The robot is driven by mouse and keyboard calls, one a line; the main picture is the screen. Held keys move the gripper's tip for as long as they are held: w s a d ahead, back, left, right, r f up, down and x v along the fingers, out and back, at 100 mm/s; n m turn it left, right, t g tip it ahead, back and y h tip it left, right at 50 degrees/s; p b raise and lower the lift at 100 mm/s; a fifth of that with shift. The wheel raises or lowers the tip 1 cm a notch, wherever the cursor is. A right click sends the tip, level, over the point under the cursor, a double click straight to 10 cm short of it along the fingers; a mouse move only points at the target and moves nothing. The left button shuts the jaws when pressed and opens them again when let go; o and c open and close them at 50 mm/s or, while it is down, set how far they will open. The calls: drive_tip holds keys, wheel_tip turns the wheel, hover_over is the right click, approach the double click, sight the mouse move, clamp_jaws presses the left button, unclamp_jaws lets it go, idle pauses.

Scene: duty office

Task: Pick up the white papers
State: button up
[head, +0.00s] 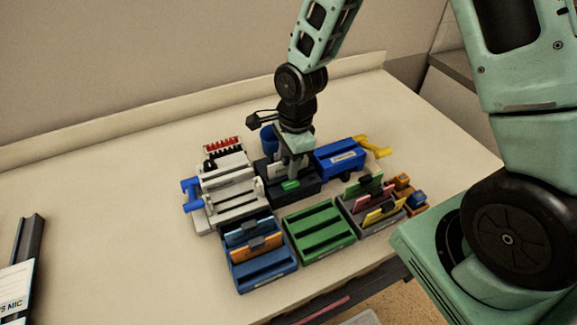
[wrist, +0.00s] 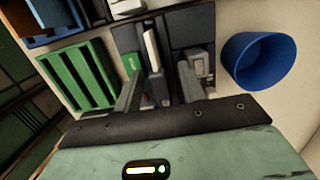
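A narrow white piece (wrist: 151,48), which looks like the edge of the white papers, stands upright in a dark grey holder (wrist: 127,38) in the wrist view. My gripper (wrist: 160,82) is open, with its two fingers apart and pointing down at the holder. The white piece lies between the finger lines, its lower end close to the left finger; I cannot tell whether they touch.
A blue cup (wrist: 258,62) stands close to the right of the holder. A green rack (head: 320,232), a blue rack with cards (head: 260,274), a white-grey device (head: 231,195) and a blue box (head: 340,158) crowd around. The counter's left side is mostly clear.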

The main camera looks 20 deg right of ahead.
clamp_jaws()
drive_tip(key=shift+r, duration=0.1)
